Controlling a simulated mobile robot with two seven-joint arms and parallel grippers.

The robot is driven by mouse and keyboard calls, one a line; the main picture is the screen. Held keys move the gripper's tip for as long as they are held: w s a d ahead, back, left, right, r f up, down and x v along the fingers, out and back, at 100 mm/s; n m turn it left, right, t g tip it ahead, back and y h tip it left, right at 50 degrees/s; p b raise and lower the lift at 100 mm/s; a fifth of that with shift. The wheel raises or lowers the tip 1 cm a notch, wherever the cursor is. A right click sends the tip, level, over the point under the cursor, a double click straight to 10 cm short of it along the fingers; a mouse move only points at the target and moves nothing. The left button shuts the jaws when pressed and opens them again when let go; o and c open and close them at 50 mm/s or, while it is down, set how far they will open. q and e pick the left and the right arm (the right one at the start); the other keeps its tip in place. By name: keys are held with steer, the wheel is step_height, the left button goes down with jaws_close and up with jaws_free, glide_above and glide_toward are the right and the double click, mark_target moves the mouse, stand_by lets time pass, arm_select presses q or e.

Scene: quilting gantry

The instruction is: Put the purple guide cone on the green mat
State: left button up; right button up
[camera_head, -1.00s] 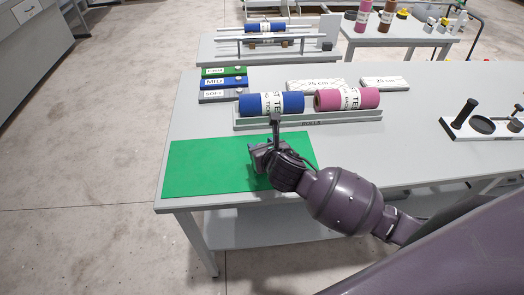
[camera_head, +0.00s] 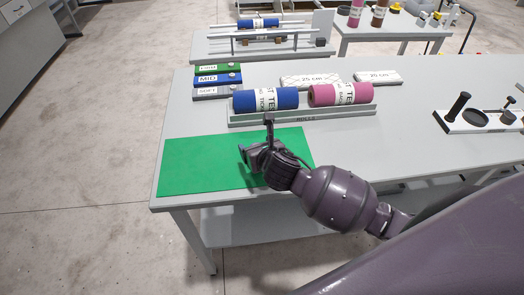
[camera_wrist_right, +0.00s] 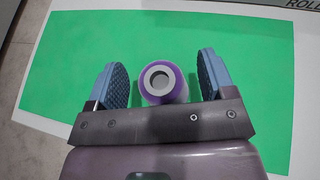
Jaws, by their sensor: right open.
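The purple guide cone (camera_wrist_right: 163,82), with a pale top and a round hole, shows in the right wrist view against the green mat (camera_wrist_right: 60,75). It appears upright on the mat, between the two blue-grey fingers, with green visible on both sides of it. My right gripper (camera_head: 257,145) is open over the right part of the mat, which also shows in the head view (camera_head: 205,170). In the head view the cone is hidden by the gripper. My left gripper is not in view.
Behind the mat a grey rack holds a blue roll (camera_head: 265,99) and a pink roll (camera_head: 341,94). Labelled strips (camera_head: 217,80) lie at the back left. A white holder with a black post (camera_head: 458,108) stands at the right. The mat's left part is clear.

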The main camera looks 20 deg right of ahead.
steer(key=p+v, duration=0.1)
steer(key=v, duration=1.1)
steer(key=s+d+f+m, duration=0.2)
steer(key=f+m, duration=0.3)
steer(key=m, duration=0.6)
steer(key=s+d+f+m, duration=0.3)
steer(key=s+f+m, duration=0.2)
steer(key=m, duration=0.7)
steer(key=s+d+f+m+g, duration=0.1)
steer(key=s+f+m, duration=0.3)
steer(key=m, duration=0.8)
steer(key=shift+s+d+f, duration=0.25)
steer(key=shift+d+f, duration=0.35)
steer(key=shift+d, duration=0.3)
